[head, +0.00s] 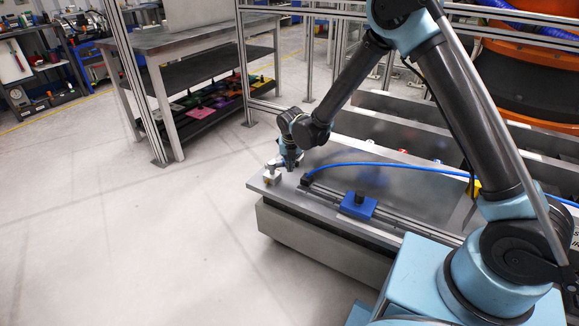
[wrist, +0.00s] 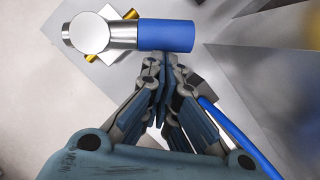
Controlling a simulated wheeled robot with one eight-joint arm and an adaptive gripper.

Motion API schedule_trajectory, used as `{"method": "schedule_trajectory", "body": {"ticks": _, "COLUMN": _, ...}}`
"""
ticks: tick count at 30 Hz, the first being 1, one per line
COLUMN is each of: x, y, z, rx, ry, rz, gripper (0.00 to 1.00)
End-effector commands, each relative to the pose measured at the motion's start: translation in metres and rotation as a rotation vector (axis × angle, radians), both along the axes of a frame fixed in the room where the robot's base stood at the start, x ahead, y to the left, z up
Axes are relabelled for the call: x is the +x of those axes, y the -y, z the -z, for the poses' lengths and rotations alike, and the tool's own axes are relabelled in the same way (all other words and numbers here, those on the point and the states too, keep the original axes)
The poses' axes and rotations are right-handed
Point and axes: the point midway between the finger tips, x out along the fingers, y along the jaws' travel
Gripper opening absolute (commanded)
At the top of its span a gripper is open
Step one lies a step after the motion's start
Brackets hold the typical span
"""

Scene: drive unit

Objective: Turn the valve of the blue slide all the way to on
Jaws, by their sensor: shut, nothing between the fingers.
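The blue slide (head: 358,205) sits on a rail on the metal bench plate, right of my gripper in the head view. The valve (head: 270,172) stands at the plate's left end. In the wrist view the valve has a round silver top (wrist: 89,33) and a blue handle (wrist: 167,35) pointing right. My gripper (wrist: 166,62) points down with its fingers closed together, right beside the handle's near edge. Whether it touches the handle I cannot tell. In the head view my gripper (head: 290,163) is at the valve, partly hiding it.
A blue hose (head: 385,165) runs from a black fitting (head: 306,180) at the rail's left end across the plate to the right. A grey workbench (head: 190,40) and frame posts stand behind. The floor left of the plate is clear.

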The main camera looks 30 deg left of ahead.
Motion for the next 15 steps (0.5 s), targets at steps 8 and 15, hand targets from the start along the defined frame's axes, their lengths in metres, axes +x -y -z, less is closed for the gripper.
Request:
{"method": "schedule_trajectory", "body": {"ticks": 8, "x": 0.018, "y": -0.007, "z": 0.0, "rx": 0.0, "ry": 0.0, "rz": 0.0, "gripper": 0.0}}
{"method": "schedule_trajectory", "body": {"ticks": 15, "x": 0.033, "y": -0.016, "z": 0.0, "rx": 0.0, "ry": 0.0, "rz": 0.0, "gripper": 0.0}}
